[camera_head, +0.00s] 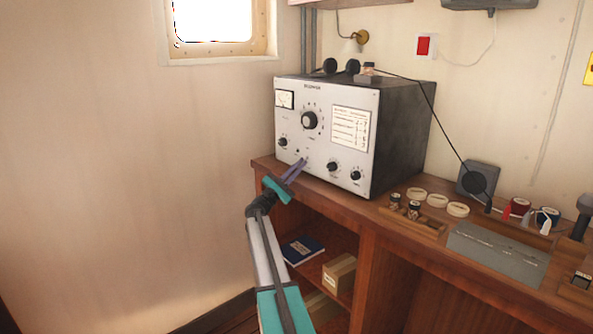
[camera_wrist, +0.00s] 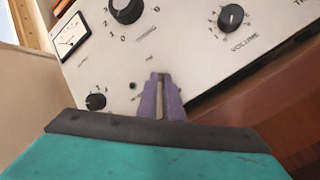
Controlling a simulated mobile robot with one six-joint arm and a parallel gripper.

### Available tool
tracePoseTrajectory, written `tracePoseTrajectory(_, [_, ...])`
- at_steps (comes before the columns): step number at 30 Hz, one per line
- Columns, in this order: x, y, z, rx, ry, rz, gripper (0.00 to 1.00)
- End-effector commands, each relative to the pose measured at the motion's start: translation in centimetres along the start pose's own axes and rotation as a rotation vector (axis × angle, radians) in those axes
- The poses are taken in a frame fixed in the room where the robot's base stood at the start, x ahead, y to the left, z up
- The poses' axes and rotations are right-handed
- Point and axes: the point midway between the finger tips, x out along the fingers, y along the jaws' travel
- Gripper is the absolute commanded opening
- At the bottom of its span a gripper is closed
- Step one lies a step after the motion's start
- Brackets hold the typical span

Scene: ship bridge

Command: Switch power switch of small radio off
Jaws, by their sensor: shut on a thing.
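The small radio (camera_head: 325,160) is a boxy set with a silver front and dark sides, standing on the wooden desk. Its front also fills much of the wrist view (camera_wrist: 190,50). My gripper (camera_head: 301,163) is at the lower part of the front panel, between the lower-left knob (camera_head: 283,142) and the volume knob (camera_head: 333,167). In the wrist view, my purple fingers (camera_wrist: 161,80) are close together at the panel's lower part. The power switch is hidden at the fingertips; I cannot see its position. A small dark green dot (camera_wrist: 132,86) shows left of the fingers.
The wooden desk (camera_head: 400,232) has round pale discs (camera_head: 437,200) and a grey plate (camera_head: 499,252) right of the radio. Headphones (camera_head: 341,66) lie on the radio. A shelf below holds a blue book (camera_head: 302,249) and a box (camera_head: 339,273). The left wall side is clear.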

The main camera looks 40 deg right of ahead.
Motion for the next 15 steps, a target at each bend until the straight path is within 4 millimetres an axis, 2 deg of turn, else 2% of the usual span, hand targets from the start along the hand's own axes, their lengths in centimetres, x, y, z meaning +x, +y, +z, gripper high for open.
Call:
tracePoseTrajectory(9, [0.18,0.33,0.00,0.000,0.001,0.007,0.00])
tracePoseTrajectory(13, [0.14,0.29,0.00,0.001,0.001,0.005,0.25])
tracePoseTrajectory(15, [0.10,0.22,0.00,0.000,0.001,0.004,0.25])
